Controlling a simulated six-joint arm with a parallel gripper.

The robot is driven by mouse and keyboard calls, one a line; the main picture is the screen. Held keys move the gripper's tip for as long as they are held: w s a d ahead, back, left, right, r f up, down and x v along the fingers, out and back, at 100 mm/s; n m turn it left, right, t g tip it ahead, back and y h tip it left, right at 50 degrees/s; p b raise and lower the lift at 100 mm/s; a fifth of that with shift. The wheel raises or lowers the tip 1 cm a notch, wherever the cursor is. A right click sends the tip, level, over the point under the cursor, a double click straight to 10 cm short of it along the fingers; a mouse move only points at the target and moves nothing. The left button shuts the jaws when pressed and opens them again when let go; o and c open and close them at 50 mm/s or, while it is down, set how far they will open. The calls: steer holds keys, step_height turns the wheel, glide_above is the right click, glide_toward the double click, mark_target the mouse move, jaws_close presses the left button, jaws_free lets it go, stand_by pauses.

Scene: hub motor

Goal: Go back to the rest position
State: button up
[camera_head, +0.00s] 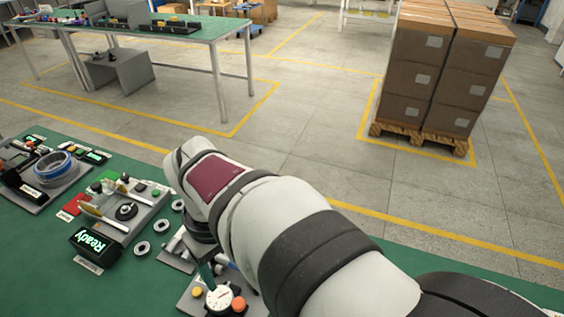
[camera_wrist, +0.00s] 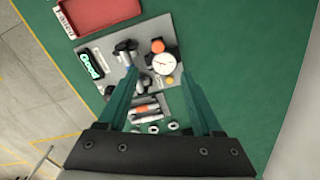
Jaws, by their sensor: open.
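My gripper (camera_wrist: 160,100) is open in the wrist view, its two green fingers spread with nothing held between them. It points down over the green bench top (camera_wrist: 245,60). Below it lies a grey plate (camera_wrist: 100,45) with a white dial gauge (camera_wrist: 163,63), an orange knob and dark clamp-like parts. The same dial gauge (camera_head: 219,298) shows at the bottom of the head view, under my bent arm. My arm hides much of the bench there and most of my gripper.
A black "Ready" display (camera_head: 95,243), a grey fixture (camera_head: 125,210) and several metal rings stand on the left of the bench. A red tray (camera_wrist: 100,12) lies beyond the plate. Stacked boxes (camera_head: 440,70) and another table (camera_head: 190,35) stand away on the floor.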

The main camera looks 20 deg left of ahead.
steer(key=shift+r, duration=0.25)
steer(key=shift+d, duration=0.1)
steer(key=w+d+r+m, duration=0.2)
steer(key=d+m, duration=0.3)
steer(key=d, duration=0.4)
steer(key=s+d+f+m+y, duration=0.1)
steer(key=s+d+m, duration=0.4)
steer(key=d+m, duration=0.2)
steer(key=s+d+f+m, duration=0.1)
steer(key=s+d+m, duration=0.4)
steer(key=d, duration=0.5)
steer(key=shift+d+f+m+y, duration=0.15)
steer(key=shift+d+m+y, duration=0.25)
steer(key=shift+m, duration=0.6)
